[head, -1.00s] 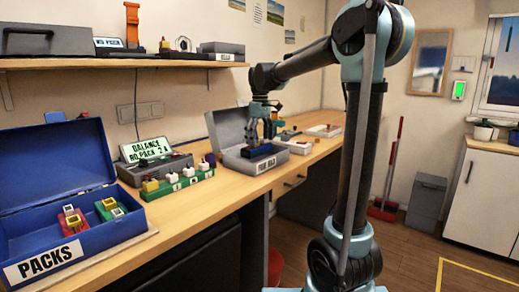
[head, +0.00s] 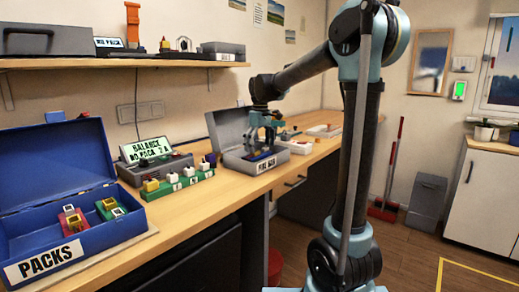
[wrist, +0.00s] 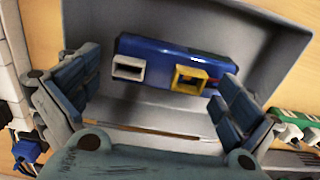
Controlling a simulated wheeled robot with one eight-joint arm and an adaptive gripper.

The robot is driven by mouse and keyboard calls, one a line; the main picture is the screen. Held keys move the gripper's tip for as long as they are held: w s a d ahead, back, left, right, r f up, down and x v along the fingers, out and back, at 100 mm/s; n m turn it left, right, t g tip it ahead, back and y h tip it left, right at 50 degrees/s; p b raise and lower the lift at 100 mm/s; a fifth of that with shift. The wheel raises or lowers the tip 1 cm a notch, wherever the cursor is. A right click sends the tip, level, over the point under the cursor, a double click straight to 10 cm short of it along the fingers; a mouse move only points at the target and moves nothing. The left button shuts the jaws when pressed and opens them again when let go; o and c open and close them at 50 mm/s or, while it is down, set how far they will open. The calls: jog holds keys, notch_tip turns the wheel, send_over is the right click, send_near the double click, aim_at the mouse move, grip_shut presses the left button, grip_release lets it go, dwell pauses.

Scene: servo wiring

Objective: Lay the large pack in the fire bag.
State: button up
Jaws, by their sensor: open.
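The fire bag (head: 228,130) is a grey box with its lid up and a front label, standing on the bench. The large pack (wrist: 165,60) is a blue block with one white and one yellow connector; it lies in the fire bag in the wrist view. In the head view the pack (head: 258,155) shows low between the box walls, partly hidden. My gripper (wrist: 158,95) is open, with one finger on either side of the pack's near end; it also shows above the box in the head view (head: 264,142). I cannot tell whether the fingers touch the pack.
A blue PACKS case (head: 50,178) with small red and green packs stands open at the left. A balance charger with a lit display (head: 146,149) and a green board (head: 180,184) lie between it and the fire bag. White trays (head: 325,131) lie farther right along the bench.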

notch_tip(320, 180, up, 12)
dwell(0.7)
jog(key=s+d+f+m+t, duration=0.1)
jog(key=s+d+f+m, duration=0.2)
jog(key=s+d+f, duration=0.35)
jog(key=s+d+f+m, duration=0.2)
jog(key=s+d+f, duration=0.2)
jog(key=s+d, duration=0.45)
jog(key=s+d+f+m, duration=0.2)
jog(key=s+d+f, duration=0.1)
jog(key=s+f, duration=0.5)
jog(key=s+d+f+m+t, duration=0.1)
jog(key=s+d+f+m, duration=0.2)
jog(key=s+f, duration=0.5)
notch_tip(320, 180, down, 4)
jog(key=shift+s+f, duration=0.1)
jog(key=shift+s, duration=0.3)
jog(key=shift+d, duration=0.1)
